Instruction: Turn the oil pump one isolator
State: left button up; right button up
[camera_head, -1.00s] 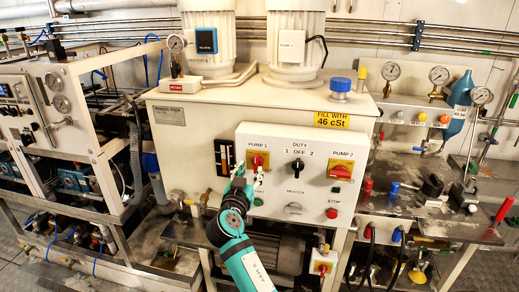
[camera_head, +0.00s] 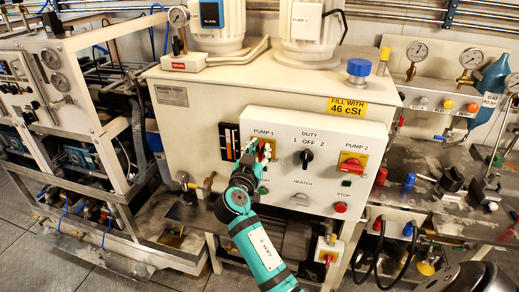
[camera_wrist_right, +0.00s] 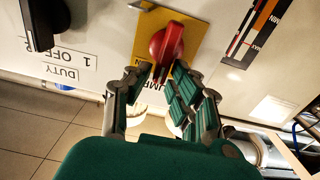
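The pump 1 isolator (camera_head: 269,147) is a red rotary handle on a yellow plate at the upper left of the white control box. My right gripper (camera_head: 257,153) is in front of it and partly hides it. In the right wrist view the red handle (camera_wrist_right: 167,44) stands nearly upright in the picture on its yellow plate. There my right gripper (camera_wrist_right: 159,78) is open, its two fingers spread on either side of the handle's lower end. Contact cannot be told. My left gripper is not in view.
The black duty switch (camera_head: 306,156) and the red pump 2 isolator (camera_head: 352,163) are to the right on the same box. A red stop button (camera_head: 340,208) is below. A dark level gauge (camera_head: 229,141) is just left of the box.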

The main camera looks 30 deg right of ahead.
grip_shut()
jog(key=n, duration=0.2)
jog(key=n+b, duration=0.1)
jog(key=w+n+b, duration=0.1)
jog(key=n, duration=0.1)
jog(key=shift+a+f+n, duration=0.1)
jog(key=shift+a+n, duration=0.2)
jog(key=shift+a, duration=0.1)
jog(key=n, duration=0.4)
jog(key=f+n+p, duration=0.1)
jog(key=n, duration=0.3)
jog(key=w+f+n+p, duration=0.1)
jog(key=n, duration=0.3)
jog(key=shift+a, duration=0.4)
jog(key=shift+f+n, duration=0.1)
jog(key=shift+n, duration=0.2)
